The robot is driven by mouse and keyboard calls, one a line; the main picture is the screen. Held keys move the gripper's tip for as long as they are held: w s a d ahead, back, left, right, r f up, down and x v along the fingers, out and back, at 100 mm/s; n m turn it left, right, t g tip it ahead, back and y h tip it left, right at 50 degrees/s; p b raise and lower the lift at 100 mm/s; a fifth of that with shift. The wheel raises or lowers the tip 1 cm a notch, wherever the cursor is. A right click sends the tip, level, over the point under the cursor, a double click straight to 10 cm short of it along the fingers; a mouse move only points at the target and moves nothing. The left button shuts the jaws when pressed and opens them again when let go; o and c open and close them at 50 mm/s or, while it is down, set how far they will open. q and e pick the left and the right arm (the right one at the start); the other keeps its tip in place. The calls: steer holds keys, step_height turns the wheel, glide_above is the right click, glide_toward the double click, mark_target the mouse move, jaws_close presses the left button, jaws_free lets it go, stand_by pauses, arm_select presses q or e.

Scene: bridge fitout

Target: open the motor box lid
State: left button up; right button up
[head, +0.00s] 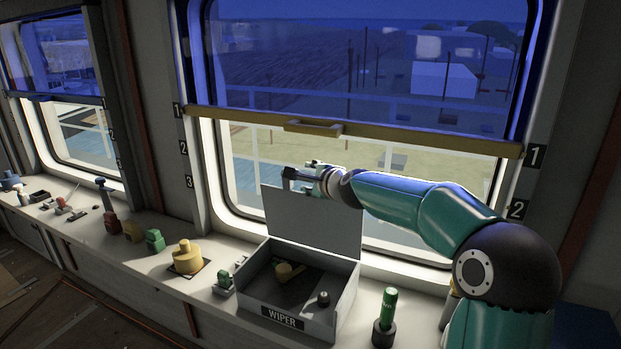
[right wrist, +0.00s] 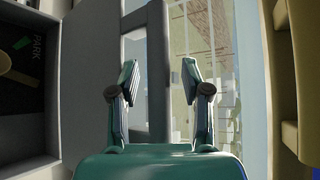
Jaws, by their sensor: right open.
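The grey motor box (head: 285,318), marked WIPER, sits on the sill counter below the large window. Its lid (head: 315,228) stands upright along the back of the box, so the box is open. The box interior (right wrist: 20,75) shows there at the left. My left gripper is not in view.
A blue blind with a yellow bottom bar (head: 400,139) and handle (head: 313,127) hangs just above my right gripper. A green-handled lever (head: 388,312) stands right of the box. A yellow knob (head: 187,257) and a small green switch (head: 224,281) are to its left.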

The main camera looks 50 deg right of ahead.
steer(key=v, duration=1.1)
steer(key=shift+s+a, duration=0.2)
steer(key=shift+s, duration=0.15)
steer(key=shift+r, duration=0.15)
